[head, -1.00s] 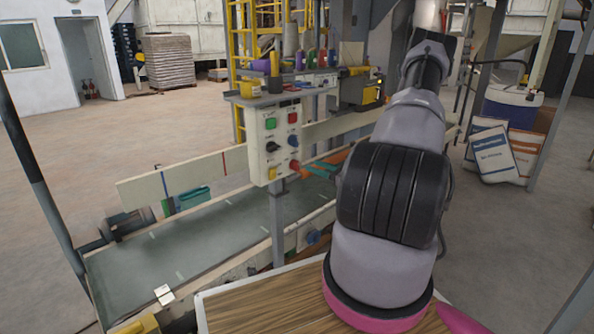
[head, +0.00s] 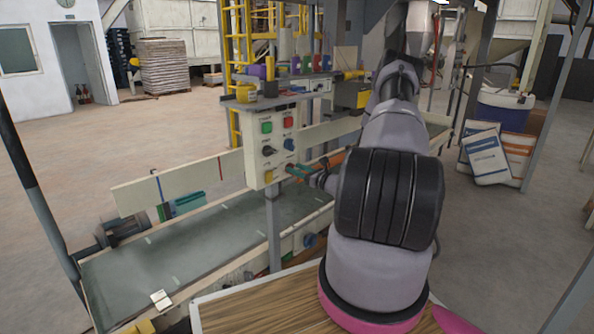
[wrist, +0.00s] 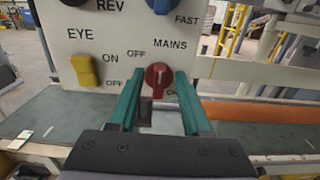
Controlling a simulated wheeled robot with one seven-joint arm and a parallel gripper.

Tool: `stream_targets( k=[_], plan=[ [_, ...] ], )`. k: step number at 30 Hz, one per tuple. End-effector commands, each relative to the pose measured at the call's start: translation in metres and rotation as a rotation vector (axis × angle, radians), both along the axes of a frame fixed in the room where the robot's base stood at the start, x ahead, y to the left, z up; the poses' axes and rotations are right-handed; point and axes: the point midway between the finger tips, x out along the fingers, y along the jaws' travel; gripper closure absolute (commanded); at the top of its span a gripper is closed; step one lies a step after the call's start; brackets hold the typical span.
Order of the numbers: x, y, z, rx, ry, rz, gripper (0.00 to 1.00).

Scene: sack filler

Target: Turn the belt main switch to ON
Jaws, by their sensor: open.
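The belt main switch is a red rotary knob (wrist: 158,76) marked MAINS, low on the right of the pale control panel (wrist: 85,40). OFF is printed at its upper left; the label at its lower right is partly hidden by a finger. I cannot clearly read the knob's position. My gripper (wrist: 158,88) is open, with one teal finger on each side of the knob; contact is not visible. In the head view my gripper (head: 299,173) is at the lower right edge of the panel (head: 257,150) and hides the knob.
A yellow EYE rocker (wrist: 86,70) is left of the knob, with dark and blue knobs above. The conveyor belt (head: 190,240) runs below and behind the panel. A wooden-topped table (head: 262,305) stands in front. Bottles stand on a shelf above the panel.

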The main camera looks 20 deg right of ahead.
Motion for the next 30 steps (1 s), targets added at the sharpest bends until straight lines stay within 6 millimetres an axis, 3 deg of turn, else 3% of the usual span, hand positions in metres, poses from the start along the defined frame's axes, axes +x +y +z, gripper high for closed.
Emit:
stream_targets(
  k=[8,9,12,23,30],
  plan=[
    [0.0013,0.0008,-0.0001,0.000,0.000,0.000,0.51],
    [0.0012,0.0007,-0.0001,0.000,0.000,0.000,0.67],
    [0.0012,0.0006,-0.0001,0.000,0.000,0.000,1.00],
    [0.0011,0.0004,-0.0002,0.025,0.010,0.000,1.00],
    [0.0015,-0.0007,-0.0005,0.137,0.051,0.001,1.00]
  ],
)
